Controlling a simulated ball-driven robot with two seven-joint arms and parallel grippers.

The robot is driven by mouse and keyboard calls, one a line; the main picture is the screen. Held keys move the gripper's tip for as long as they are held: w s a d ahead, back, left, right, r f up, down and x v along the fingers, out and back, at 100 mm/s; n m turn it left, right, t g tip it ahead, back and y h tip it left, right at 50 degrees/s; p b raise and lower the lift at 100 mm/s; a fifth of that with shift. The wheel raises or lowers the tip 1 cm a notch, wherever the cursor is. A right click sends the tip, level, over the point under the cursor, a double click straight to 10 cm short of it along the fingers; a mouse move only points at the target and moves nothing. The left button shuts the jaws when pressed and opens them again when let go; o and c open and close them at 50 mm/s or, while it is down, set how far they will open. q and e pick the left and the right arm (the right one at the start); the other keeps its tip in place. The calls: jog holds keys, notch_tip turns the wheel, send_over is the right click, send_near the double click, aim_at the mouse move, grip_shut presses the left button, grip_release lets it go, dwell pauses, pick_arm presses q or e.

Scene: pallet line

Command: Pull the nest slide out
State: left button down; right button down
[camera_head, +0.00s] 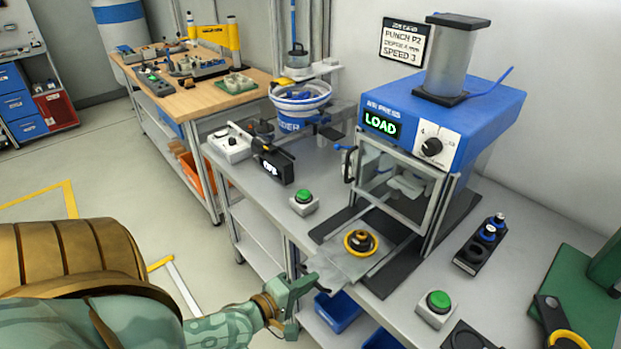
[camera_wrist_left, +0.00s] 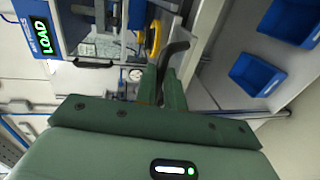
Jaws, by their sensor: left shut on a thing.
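The nest slide (camera_head: 342,262) is a grey plate in front of the blue air press (camera_head: 440,100), whose display reads LOAD. On the slide sits a round nest with a yellow ring (camera_head: 361,243) and a dark centre; the yellow ring also shows in the left wrist view (camera_wrist_left: 153,38). My left gripper (camera_head: 312,285) is at the slide's front end, by the bench edge. In the left wrist view its fingers (camera_wrist_left: 163,82) are shut on the dark slide handle (camera_wrist_left: 178,52); the exact contact is partly hidden. My right gripper is not in view.
Green buttons stand left (camera_head: 304,197) and right (camera_head: 437,302) of the slide. A clear framed guard (camera_head: 400,185) is on the press front. A dark block with blue-topped parts (camera_head: 482,243) lies right. Blue bins (camera_head: 338,310) sit below the bench edge.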

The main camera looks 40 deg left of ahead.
pick_arm(q)
jog(key=shift+s+f, duration=0.15)
jog(key=c, duration=1.6)
grip_release()
jog(key=shift+o, duration=0.5)
jog(key=shift+s, duration=0.25)
jog(key=shift+w, duration=0.2)
jog(key=p+v, duration=0.1)
jog(key=v, duration=1.5)
jog(key=shift+s, duration=0.35)
